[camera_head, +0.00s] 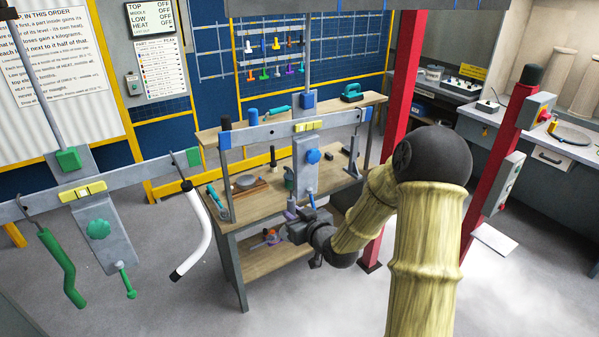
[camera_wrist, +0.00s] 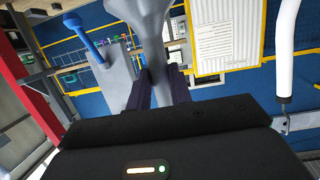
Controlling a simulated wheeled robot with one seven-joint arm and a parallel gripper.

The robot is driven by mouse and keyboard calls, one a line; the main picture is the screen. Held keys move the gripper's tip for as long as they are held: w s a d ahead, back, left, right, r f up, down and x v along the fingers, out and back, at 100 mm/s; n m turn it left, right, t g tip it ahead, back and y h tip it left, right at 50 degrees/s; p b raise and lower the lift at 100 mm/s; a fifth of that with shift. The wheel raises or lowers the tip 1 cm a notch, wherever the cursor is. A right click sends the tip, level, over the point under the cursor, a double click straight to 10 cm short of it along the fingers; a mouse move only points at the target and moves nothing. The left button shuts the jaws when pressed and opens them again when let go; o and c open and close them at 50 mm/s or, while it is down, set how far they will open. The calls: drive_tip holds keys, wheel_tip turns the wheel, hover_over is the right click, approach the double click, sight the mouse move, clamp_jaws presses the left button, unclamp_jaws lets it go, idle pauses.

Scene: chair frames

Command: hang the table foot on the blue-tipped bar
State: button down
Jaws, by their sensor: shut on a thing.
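The blue-tipped bar (camera_head: 270,131) is a grey crossbar with blue ends, hanging level over the wooden workbench. A yellow level sits on it, and a grey plate with a blue knob (camera_head: 313,156) hangs below its middle. My gripper (camera_head: 293,212) is below the bar, in front of the bench. In the wrist view its dark fingers (camera_wrist: 159,90) are shut on a smooth grey flared piece, apparently the table foot (camera_wrist: 150,25). The held piece is mostly hidden or too small to make out in the head view. The plate (camera_wrist: 112,75) and blue rod (camera_wrist: 85,40) are left of it in the wrist view.
A green-tipped bar (camera_head: 130,178) hangs at the left with a green bent piece (camera_head: 58,262) and a white bent tube (camera_head: 197,235). The workbench (camera_head: 240,250) holds several tools. Red posts (camera_head: 400,100) stand right of it. Floor between tube and bench is clear.

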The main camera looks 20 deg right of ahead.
drive_tip(key=p, duration=0.2)
approach(288, 173)
drive_tip(key=w+f, duration=0.2)
drive_tip(key=w, duration=0.3)
drive_tip(key=shift+w+a+r, duration=0.1)
drive_tip(key=shift+a, duration=0.3)
drive_tip(key=shift+b+x, duration=0.8)
drive_tip(key=shift+x, duration=1.9)
drive_tip(key=shift+a+r, duration=0.1)
drive_tip(key=shift+a, duration=0.05)
drive_tip(key=shift+w+a+b, duration=0.1)
drive_tip(key=shift+w+a, duration=0.15)
drive_tip(key=shift+w, duration=0.6)
drive_tip(key=shift+w+a+b, duration=0.1)
drive_tip(key=shift+w+a, duration=0.2)
drive_tip(key=shift+w, duration=0.6)
drive_tip(key=shift+w+a+b, duration=0.1)
drive_tip(key=shift+w+a, duration=0.15)
drive_tip(key=shift+w, duration=0.6)
